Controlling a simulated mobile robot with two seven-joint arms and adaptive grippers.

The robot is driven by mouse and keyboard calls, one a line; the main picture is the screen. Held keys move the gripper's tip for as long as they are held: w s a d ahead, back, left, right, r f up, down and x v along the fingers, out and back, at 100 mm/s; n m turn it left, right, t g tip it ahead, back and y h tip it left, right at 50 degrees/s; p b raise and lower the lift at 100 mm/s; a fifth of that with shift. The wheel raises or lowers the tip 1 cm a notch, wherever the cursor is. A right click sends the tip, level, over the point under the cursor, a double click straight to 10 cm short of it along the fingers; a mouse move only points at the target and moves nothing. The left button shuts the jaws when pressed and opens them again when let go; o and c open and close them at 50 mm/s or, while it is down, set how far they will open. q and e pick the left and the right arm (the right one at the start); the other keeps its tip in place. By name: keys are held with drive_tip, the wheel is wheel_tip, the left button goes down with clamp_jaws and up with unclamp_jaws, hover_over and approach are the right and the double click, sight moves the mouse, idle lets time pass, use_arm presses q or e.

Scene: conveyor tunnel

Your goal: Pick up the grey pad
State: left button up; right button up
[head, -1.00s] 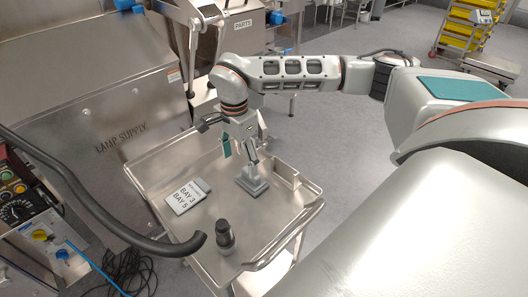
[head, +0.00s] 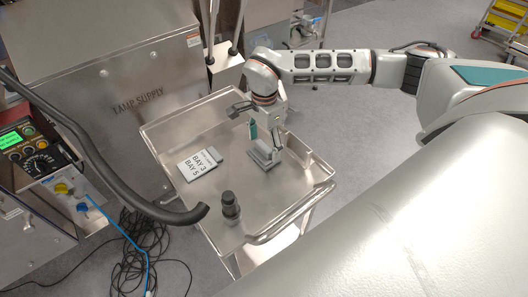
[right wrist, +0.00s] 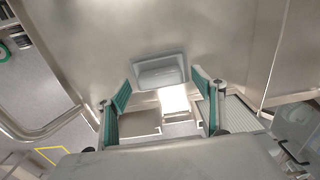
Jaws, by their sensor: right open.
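The grey pad (head: 266,160) is a small rectangular block lying on the steel cart tray (head: 190,128), toward its right side. It also shows in the right wrist view (right wrist: 160,70), just beyond the fingertips, with a paler rim. My right gripper (head: 264,138) is open above the pad, its teal-lined fingers pointing down and partly covering it in the head view. In the right wrist view its fingers (right wrist: 161,98) stand apart with nothing between them. My left gripper is out of view.
A white sign card reading BAY 3 and BAY 5 (head: 197,166) lies left of the pad. A dark cylindrical object (head: 230,206) stands near the tray's front. A thick black hose (head: 110,190) curves in from the left. The tray has raised edges.

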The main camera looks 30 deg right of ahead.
sight(264, 145)
drive_tip(key=shift+f, duration=0.6)
drive_tip(key=c, duration=1.2)
drive_tip(key=shift+r, duration=0.1)
wheel_tip(264, 145, up, 20)
drive_tip(key=shift+f, duration=0.1)
drive_tip(key=o, duration=0.5)
drive_tip(key=c, duration=0.6)
